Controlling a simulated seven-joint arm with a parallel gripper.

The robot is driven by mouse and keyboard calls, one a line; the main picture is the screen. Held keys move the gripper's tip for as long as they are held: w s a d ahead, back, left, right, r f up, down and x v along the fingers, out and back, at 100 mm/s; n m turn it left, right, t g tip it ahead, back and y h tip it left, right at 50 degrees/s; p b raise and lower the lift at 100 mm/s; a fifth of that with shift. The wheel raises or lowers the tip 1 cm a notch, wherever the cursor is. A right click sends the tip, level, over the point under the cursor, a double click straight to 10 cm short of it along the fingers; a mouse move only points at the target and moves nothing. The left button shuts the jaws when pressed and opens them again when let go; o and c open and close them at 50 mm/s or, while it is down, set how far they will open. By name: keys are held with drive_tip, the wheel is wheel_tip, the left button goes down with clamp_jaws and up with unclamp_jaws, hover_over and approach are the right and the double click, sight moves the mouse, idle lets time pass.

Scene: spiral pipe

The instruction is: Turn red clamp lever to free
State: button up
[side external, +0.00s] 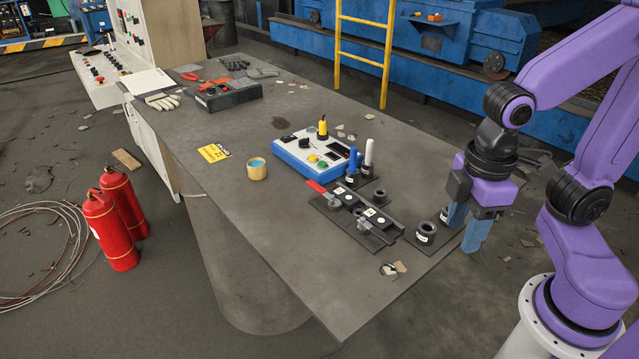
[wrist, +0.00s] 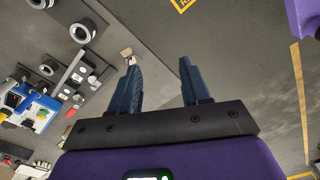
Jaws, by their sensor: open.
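The red clamp lever (side external: 320,190) lies at the left end of a dark clamp fixture (side external: 358,213) on the table. In the wrist view a small red bit, likely the lever, shows at the left (wrist: 71,112). A second, grey lever (side external: 376,233) sits at the near side of the fixture. My gripper (side external: 466,226) is open and empty, fingers pointing down, near the table's right edge. It is well right of the red lever, beyond the black rings. In the wrist view its two blue fingers (wrist: 160,72) are apart with nothing between them.
Black rings (side external: 426,230) stand between fixture and gripper. A blue peg (side external: 353,163) and a white peg (side external: 368,156) stand behind the fixture. A blue-and-white control box (side external: 300,147) and cup (side external: 256,172) lie further left. The near table (side external: 290,250) is mostly clear.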

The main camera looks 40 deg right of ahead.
drive_tip(key=w+a+r+m, duration=0.3)
drive_tip(key=w+a, duration=0.1)
drive_tip(key=w, duration=0.6)
drive_tip(key=m, duration=0.9)
hover_over(315, 185)
wheel_tip(315, 185, down, 17)
drive_tip(key=shift+d+r, duration=0.1)
drive_tip(key=shift+r, duration=0.1)
clamp_jaws()
